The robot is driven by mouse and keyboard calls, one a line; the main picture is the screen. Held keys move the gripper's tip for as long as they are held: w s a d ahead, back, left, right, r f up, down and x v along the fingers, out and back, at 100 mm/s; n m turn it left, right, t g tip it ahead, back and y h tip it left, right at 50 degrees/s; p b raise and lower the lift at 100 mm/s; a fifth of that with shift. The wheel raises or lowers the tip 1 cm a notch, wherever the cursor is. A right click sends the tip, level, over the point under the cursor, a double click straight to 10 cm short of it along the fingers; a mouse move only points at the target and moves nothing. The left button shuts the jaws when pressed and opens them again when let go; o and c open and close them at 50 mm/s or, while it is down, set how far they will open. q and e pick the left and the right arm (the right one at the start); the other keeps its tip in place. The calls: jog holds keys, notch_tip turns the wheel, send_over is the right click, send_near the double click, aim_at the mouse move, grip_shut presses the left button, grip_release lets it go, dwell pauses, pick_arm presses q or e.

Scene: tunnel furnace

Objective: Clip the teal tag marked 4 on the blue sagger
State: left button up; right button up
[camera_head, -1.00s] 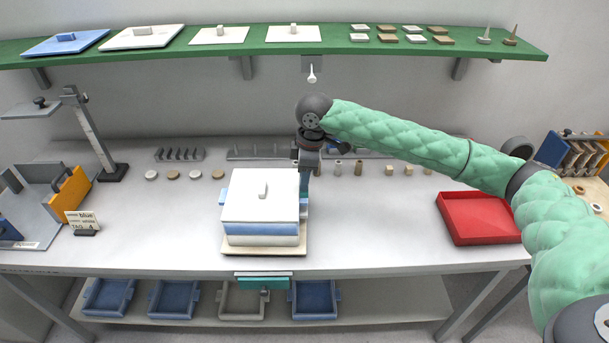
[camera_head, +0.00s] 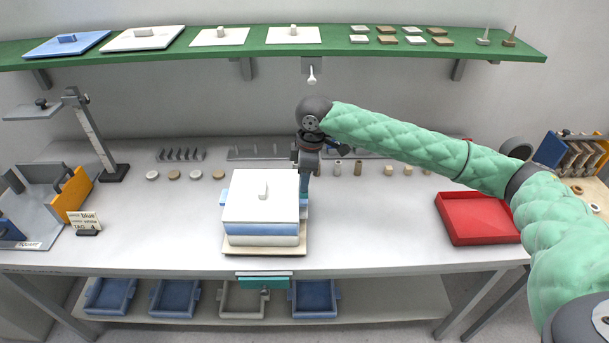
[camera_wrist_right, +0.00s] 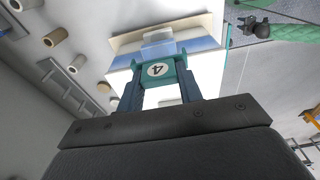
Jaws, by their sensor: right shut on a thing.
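My right gripper (camera_head: 304,190) is at the sagger's right side, pointing down. In the right wrist view it is shut on the teal tag (camera_wrist_right: 158,71), whose round white face shows the 4. The tag is right by the sagger's light blue side handle (camera_wrist_right: 158,48). I cannot tell whether it touches the handle.
A card (camera_head: 84,222) reading blue, white, TAG 4 stands at left. A red tray (camera_head: 478,218) lies at right. Small rings and a rack (camera_head: 255,153) line the back of the table. A green shelf (camera_head: 330,46) runs above. The table between sagger and red tray is clear.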

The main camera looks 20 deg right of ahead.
jog(key=shift+f, duration=0.15)
jog(key=shift+f, duration=0.85)
jog(key=shift+f, duration=1)
dwell(0.3)
jog(key=o, duration=1)
pick_arm(q)
jog(key=shift+f, duration=0.15)
pick_arm(e)
jog(key=shift+o, duration=0.2)
jog(key=shift+d+r+b, duration=0.1)
jog(key=shift+r+b, duration=0.45)
jog(key=shift+r, duration=0.45)
jog(key=r, duration=0.1)
jog(key=r+b, duration=0.1)
jog(key=r, duration=0.2)
jog(key=shift+d+r+b, duration=0.25)
jog(key=shift+b, duration=0.05)
pick_arm(q)
jog(key=shift+w+d+r, duration=0.75)
jog(key=shift+w+r, duration=0.1)
jog(key=shift+r, duration=0.15)
pick_arm(e)
jog(key=shift+s+d+r, duration=0.1)
jog(key=shift+s+r, duration=0.05)
jog(key=shift+r, duration=0.5)
